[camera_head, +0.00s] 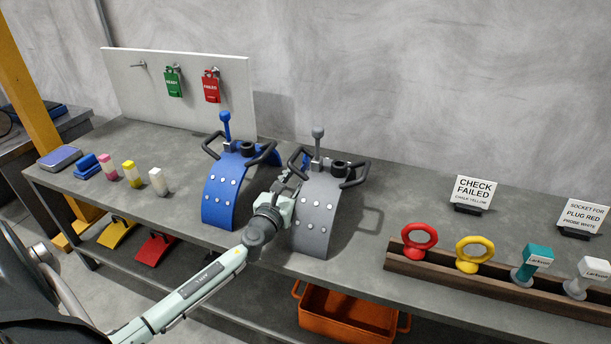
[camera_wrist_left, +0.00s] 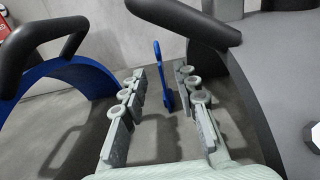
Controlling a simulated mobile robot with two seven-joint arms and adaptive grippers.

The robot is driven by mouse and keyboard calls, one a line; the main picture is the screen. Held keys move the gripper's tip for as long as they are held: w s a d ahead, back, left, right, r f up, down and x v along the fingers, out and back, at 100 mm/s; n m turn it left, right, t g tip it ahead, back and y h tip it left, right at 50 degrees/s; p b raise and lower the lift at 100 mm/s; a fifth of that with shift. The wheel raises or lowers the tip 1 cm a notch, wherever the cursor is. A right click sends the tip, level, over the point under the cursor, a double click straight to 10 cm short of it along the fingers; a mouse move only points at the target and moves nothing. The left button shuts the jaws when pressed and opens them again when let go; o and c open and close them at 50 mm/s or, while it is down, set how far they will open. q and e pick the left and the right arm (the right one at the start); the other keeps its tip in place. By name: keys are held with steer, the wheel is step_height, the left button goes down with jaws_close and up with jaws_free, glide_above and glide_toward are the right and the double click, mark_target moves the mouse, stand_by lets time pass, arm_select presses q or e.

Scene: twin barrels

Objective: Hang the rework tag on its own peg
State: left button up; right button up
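A thin blue item (camera_wrist_left: 162,78), likely the rework tag seen edge-on, shows in the left wrist view between the fingers of my left gripper (camera_wrist_left: 160,88). Bare gaps show on both sides of it, so the gripper is open and not holding it. In the head view my left gripper (camera_head: 288,182) is between the blue and grey barrel sections and hides the item. A white peg board (camera_head: 215,115) stands at the back left. It has a bare peg (camera_head: 138,64), a green READY tag (camera_head: 173,84) and a red FAILED tag (camera_head: 211,88). My right gripper is out of view.
The blue barrel section (camera_head: 222,190) and grey barrel section (camera_head: 318,215) have dark handles close around my gripper. Chalks (camera_head: 132,174) and a blue eraser-like block (camera_head: 87,166) lie left. A rack (camera_head: 400,262) with rings and stamps stands right.

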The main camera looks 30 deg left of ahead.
mark_target(303, 166)
arm_select(q)
steer(key=x, duration=0.5)
steer(key=shift+w+a+b, duration=0.15)
steer(key=shift+w+b, duration=0.15)
steer(key=shift+w, duration=0.35)
jaws_close()
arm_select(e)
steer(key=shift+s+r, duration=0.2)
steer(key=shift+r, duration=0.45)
